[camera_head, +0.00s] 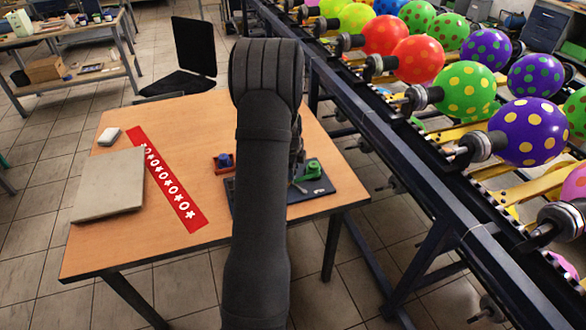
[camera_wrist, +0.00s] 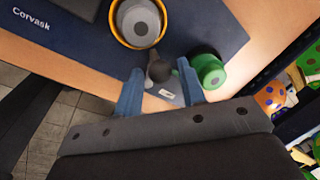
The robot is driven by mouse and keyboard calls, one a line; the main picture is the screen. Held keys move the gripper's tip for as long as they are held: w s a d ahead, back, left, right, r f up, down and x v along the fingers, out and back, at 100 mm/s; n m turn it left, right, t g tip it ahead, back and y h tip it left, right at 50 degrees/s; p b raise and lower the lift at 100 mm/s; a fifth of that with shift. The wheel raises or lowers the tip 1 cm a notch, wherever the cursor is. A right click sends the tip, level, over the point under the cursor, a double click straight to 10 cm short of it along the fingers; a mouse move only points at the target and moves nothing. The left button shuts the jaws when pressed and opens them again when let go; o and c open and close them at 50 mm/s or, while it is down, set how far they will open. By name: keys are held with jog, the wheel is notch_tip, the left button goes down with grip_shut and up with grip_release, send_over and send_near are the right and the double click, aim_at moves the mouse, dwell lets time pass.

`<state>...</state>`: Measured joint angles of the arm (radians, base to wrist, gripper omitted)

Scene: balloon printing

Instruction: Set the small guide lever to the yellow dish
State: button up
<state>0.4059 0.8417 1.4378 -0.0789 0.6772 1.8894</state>
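The small guide lever (camera_wrist: 160,71) shows in the wrist view as a dark rounded knob near a small grey plate with a white label. The yellow dish (camera_wrist: 111,26) is a yellow-rimmed round cup with a grey-white cylinder inside, just beyond and left of the knob. My gripper (camera_wrist: 160,67) is open, with its two blue fingers on either side of the knob. I cannot tell whether either finger touches it. In the head view my dark arm hides the gripper, and I cannot make out the yellow dish there.
A green round part (camera_wrist: 208,72) stands close to the right finger. These parts sit on a dark blue board (camera_head: 335,192) on the wooden table (camera_head: 215,120). A red patterned strip (camera_head: 165,180) and a grey slab (camera_head: 110,185) lie left. A balloon conveyor (camera_head: 430,170) runs along the right.

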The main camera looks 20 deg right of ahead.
jog(key=c, duration=0.7)
jog(key=shift+s+a+n+y, duration=0.15)
jog(key=shift+s+a+n, duration=0.1)
jog(key=shift+n, duration=0.45)
jog(key=shift+s+a+n+y, duration=0.15)
jog(key=shift+a+n, duration=0.1)
jog(key=shift+n, duration=0.45)
jog(key=o, duration=1)
jog(key=shift+r, duration=0.1)
jog(key=s+a+r, duration=0.1)
jog(key=s+r, duration=0.2)
jog(key=r, duration=1.4)
jog(key=shift+a, duration=0.2)
jog(key=shift+f, duration=0.1)
